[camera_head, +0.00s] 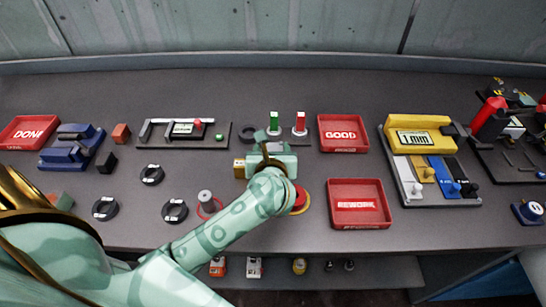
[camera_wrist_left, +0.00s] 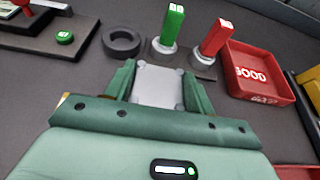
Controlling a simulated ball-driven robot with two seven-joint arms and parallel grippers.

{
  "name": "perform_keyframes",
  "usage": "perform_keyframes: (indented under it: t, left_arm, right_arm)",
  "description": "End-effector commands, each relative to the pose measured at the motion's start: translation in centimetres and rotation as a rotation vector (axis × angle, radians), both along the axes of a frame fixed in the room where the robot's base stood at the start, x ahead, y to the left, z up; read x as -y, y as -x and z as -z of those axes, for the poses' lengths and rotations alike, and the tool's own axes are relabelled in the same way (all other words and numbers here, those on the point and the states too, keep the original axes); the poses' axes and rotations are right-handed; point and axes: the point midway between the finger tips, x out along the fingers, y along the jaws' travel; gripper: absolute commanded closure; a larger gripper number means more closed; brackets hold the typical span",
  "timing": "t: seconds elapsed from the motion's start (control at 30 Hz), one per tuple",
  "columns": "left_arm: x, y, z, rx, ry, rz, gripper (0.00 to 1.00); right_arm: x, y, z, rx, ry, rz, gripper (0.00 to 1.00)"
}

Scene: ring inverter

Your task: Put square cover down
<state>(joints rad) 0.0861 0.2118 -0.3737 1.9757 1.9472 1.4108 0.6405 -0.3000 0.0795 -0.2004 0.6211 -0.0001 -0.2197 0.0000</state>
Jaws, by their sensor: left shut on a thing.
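My left gripper (camera_head: 270,142) reaches over the middle of the table in the head view. In the left wrist view, the same gripper (camera_wrist_left: 158,84) is shut on the square cover (camera_wrist_left: 158,90), a light grey square plate with small knobs at its corners. The cover sits between the two green fingers. In the head view the gripper mostly hides it, and I cannot tell whether it touches the table. My right gripper is not in view.
Behind the gripper stand a green block (camera_head: 274,122), a red block (camera_head: 300,122) and a black ring (camera_head: 248,132). Red trays marked GOOD (camera_head: 343,147) and REWORK (camera_head: 360,222) are to the right. A red round button (camera_head: 301,200) lies close beside my wrist.

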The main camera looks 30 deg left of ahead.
Motion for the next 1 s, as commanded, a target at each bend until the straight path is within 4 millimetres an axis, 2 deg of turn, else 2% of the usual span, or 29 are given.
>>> perform_keyframes:
  t: [0.03,0.1,0.5,0.53,0.6,0.93,1.0]
  left_arm:
    - [0.0,0.1,1.4,-0.007,-0.002,0.001,0.77]
    - [0.0,0.1,2.2,-0.006,-0.002,0.001,0.77]
    - [0.1,0.1,2.6,-0.003,0.0,0.002,0.77]
    - [0.1,0.1,2.6,-0.004,0.0,0.001,0.43]
    - [0.1,0.1,2.5,-0.003,0.001,0.0,0.24]
    - [0.1,0.1,2.0,-0.002,0.001,0.001,0.24]
    - [0.5,0.7,1.8,-0.003,0.001,0.002,0.24]
  right_arm:
    - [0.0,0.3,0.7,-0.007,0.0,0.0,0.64]
    - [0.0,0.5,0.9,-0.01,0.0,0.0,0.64]
    - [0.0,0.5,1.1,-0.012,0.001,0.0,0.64]
    - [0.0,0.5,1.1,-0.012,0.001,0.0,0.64]
    - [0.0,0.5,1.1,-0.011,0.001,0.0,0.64]
    - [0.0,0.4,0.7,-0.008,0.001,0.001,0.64]
    - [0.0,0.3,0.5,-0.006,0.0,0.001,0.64]
